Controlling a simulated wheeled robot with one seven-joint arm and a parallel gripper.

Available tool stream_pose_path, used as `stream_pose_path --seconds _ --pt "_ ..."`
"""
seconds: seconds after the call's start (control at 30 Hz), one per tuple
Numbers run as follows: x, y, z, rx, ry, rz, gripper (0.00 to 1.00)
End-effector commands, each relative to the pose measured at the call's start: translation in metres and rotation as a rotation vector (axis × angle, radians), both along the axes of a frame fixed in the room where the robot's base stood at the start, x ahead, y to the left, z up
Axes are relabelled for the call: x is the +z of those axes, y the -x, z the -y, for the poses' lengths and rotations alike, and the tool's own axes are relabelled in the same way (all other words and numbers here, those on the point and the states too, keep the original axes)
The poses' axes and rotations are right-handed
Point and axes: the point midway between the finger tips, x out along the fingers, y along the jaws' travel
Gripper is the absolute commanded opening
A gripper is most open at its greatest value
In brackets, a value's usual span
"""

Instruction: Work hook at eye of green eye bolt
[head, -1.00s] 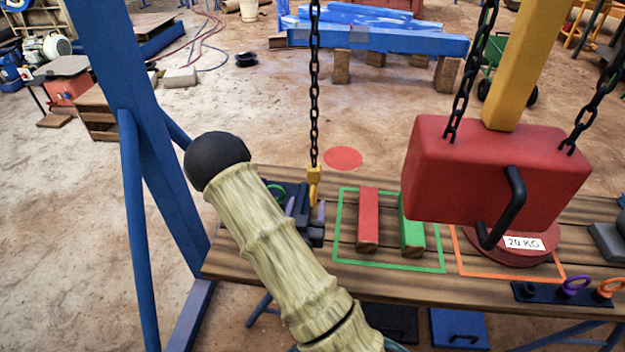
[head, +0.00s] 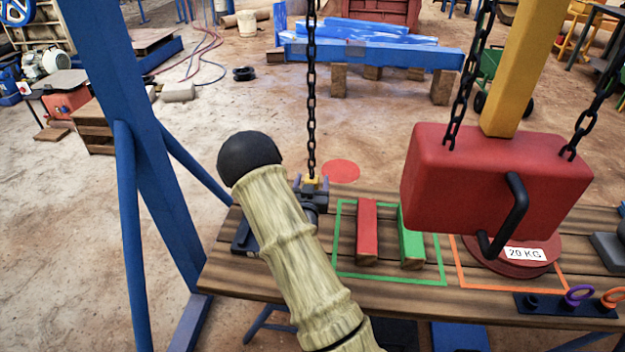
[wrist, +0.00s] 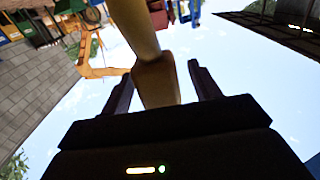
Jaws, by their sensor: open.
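The yellow hook (head: 311,183) hangs on a dark chain. Only its top shows in the head view, as my gripper (head: 313,197) covers the rest. My gripper is open around the hook. In the wrist view, the hook's yellow-brown body (wrist: 157,82) stands between the two dark fingers, with gaps showing beside it. I cannot tell whether either finger touches it. The green eye bolt is not visible now; my beige-sleeved arm covers the area left of the hook. A dark block (head: 243,236) shows at the arm's left edge on the wooden table.
A red box-shaped weight (head: 455,190) hangs on chains at the right, above a 20 KG disc (head: 520,270). Red (head: 367,230) and green (head: 411,238) bars lie inside a green outline. Purple (head: 578,295) and orange (head: 611,298) rings stand front right. A blue post (head: 140,130) rises at left.

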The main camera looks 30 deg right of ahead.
Motion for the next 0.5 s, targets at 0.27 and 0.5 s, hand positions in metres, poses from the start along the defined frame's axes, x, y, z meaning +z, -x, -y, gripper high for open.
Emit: stream_pose_path --seconds 0.27,0.5 --pt "0.0003 -0.0111 0.0079 0.0 0.001 -0.001 0.62" --pt "0.0003 -0.0107 0.0076 0.0 0.001 -0.001 0.46"
